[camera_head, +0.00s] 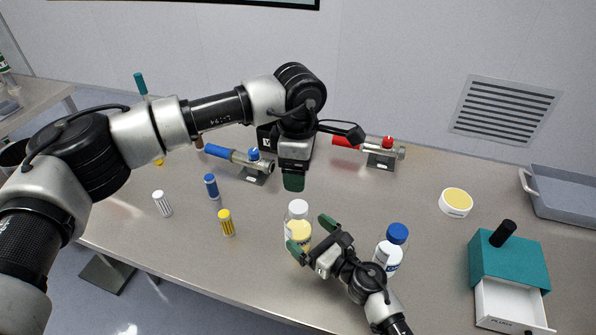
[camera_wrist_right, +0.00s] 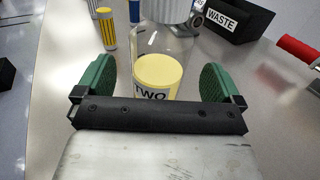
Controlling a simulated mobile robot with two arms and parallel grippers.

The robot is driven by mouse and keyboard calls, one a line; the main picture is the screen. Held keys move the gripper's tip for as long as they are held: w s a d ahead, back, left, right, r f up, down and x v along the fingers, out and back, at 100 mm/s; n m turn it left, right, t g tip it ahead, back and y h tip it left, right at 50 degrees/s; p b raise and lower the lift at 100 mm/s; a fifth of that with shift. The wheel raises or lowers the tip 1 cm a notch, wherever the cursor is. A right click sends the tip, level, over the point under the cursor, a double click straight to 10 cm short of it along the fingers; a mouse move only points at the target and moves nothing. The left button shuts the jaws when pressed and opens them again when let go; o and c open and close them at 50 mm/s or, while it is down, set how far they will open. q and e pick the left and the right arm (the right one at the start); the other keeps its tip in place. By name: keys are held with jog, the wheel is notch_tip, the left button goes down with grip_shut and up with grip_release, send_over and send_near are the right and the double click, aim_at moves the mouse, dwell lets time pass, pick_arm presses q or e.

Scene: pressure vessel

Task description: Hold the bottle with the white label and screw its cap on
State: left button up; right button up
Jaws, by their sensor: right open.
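A clear bottle (camera_head: 291,236) with yellow contents and a white cap (camera_head: 298,208) stands upright on the table. In the right wrist view the bottle (camera_wrist_right: 158,78) has a white label reading "TWO"; whether its cap is screwed down I cannot tell. My right gripper (camera_head: 312,237) is open, its green fingers on either side of the bottle with gaps. My left gripper (camera_head: 293,182) points down, above and behind the white cap; its finger gap does not show. Another bottle with a blue cap (camera_head: 397,233) and white label stands to the right, beside my right arm.
Blue (camera_head: 240,160) and red (camera_head: 368,150) handled fixtures stand behind. A black WASTE box (camera_wrist_right: 237,17) is at the back. Small blue, yellow and white cylinders stand left. A round yellow-topped dish (camera_head: 456,202), teal drawer box (camera_head: 508,262) and grey tray (camera_head: 570,195) are right.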

aim_at(308, 234)
jog(key=b+v, duration=0.1)
jog(key=v, duration=0.4)
jog(key=shift+f, duration=0.15)
jog(key=shift+s+d, duration=0.45)
